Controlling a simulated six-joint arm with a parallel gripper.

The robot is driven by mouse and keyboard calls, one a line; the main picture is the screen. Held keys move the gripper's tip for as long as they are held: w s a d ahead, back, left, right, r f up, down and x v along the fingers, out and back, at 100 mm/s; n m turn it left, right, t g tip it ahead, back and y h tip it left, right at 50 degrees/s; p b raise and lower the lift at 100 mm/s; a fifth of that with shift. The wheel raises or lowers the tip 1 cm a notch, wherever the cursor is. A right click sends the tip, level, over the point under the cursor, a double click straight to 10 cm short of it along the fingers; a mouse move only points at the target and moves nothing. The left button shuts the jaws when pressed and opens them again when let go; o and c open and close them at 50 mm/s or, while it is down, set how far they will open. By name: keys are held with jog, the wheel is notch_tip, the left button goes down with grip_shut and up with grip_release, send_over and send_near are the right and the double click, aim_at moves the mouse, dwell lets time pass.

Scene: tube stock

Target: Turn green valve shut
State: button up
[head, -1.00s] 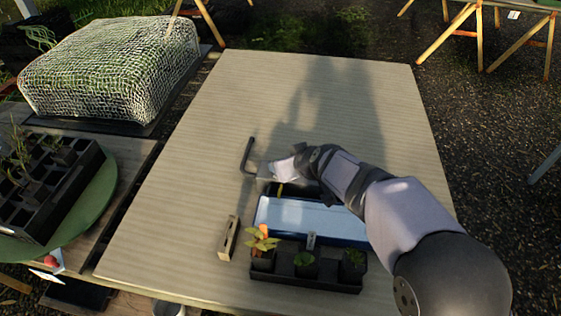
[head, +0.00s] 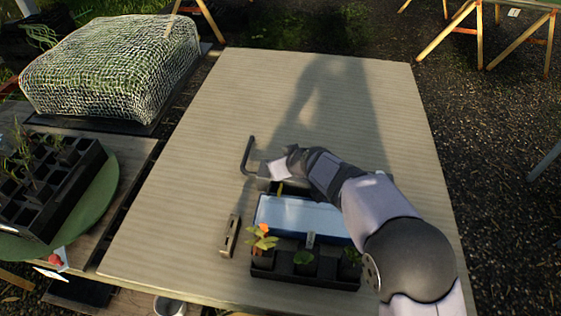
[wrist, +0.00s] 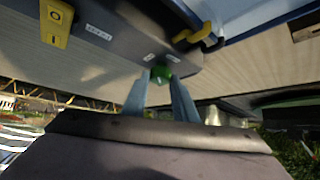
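The green valve (wrist: 160,73) shows in the wrist view as a small green knob on the side of a dark grey housing (wrist: 120,45). My gripper (wrist: 158,88) points at it, with one finger on each side of the knob and a gap between the fingers. The fingers look open, and I cannot tell whether either touches the knob. In the head view my gripper (head: 279,169) is low at the back of the blue tray, and its wrist hides the valve. A yellow lever (wrist: 193,35) sits on the same housing, right of the green valve.
A yellow O/I switch plate (wrist: 56,22) is left on the housing. The water-filled blue tray (head: 300,216), potted seedlings in a black holder (head: 300,275), a slotted block (head: 230,237) and a bent dark pipe (head: 246,156) are nearby. The table's back is clear.

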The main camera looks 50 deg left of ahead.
jog(key=c, duration=0.3)
jog(key=shift+r, duration=0.1)
jog(key=p, duration=0.3)
jog(key=shift+r+m+t+p, duration=0.25)
jog(key=shift+m+t+p, duration=0.05)
jog(key=shift+p, duration=0.1)
jog(key=p, duration=0.3)
jog(key=shift+m, duration=0.3)
jog(key=m+t+p, duration=0.1)
jog(key=p, duration=0.6)
jog(key=shift+s+a+r+p, duration=0.1)
jog(key=shift+a+r+p, duration=0.2)
jog(key=shift+a+r, duration=0.1)
jog(key=p, duration=0.5)
jog(key=shift+f+m+t+h, duration=0.2)
jog(key=shift+m+t+h, duration=0.1)
jog(key=shift+d+f+p, duration=0.1)
jog(key=shift+f+p, duration=0.2)
jog(key=shift+p, duration=0.45)
jog(key=shift+f, duration=0.1)
